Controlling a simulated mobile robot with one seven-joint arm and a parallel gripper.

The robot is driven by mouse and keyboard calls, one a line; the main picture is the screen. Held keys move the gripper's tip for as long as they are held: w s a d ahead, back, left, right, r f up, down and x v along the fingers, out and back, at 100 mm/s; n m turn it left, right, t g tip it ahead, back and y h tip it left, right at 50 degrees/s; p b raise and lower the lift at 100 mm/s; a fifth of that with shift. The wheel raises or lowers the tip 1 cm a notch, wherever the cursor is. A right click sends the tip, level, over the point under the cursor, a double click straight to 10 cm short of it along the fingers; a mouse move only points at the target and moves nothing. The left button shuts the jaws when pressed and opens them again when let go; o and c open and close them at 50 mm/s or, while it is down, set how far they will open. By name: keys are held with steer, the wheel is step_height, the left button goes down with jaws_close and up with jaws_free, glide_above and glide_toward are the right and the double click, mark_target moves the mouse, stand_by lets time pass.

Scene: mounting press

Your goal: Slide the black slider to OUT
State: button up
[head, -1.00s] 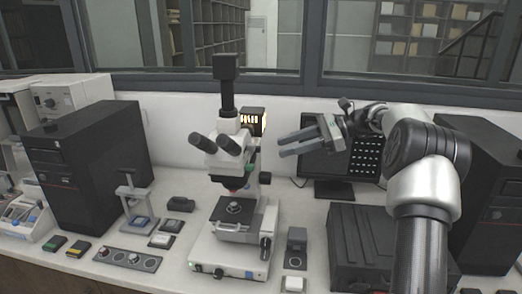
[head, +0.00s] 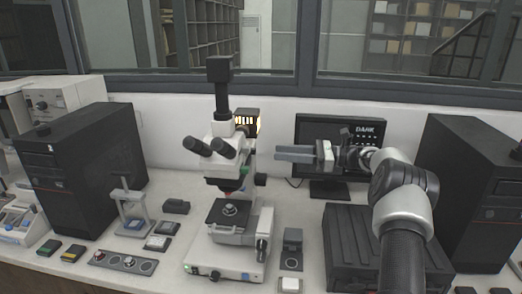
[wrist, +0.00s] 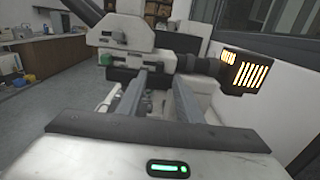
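The microscope (head: 221,150) stands upright in the middle of the bench in the head view. In the wrist view its white head (wrist: 125,30) fills the upper middle, with dark bars and a green part (wrist: 105,59) across it. I cannot tell which dark part is the black slider, and no OUT mark is readable. My gripper (head: 277,153) is right of the microscope head, apart from it, with fingers pointing left towards it. In the wrist view my gripper (wrist: 165,74) has its two fingers apart with nothing between them.
A lamp housing with glowing slots (head: 246,122) sits behind the microscope head, close to my fingers' right in the wrist view (wrist: 245,72). A monitor (head: 312,130) stands behind my arm. A black box (head: 350,245) and a small dark block (head: 292,250) are below.

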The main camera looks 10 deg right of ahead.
mark_target(252, 151)
steer(key=x, duration=0.7)
steer(key=shift+a+p, duration=0.3)
steer(key=shift+p, duration=0.15)
steer(key=shift+w, duration=0.1)
jaws_close()
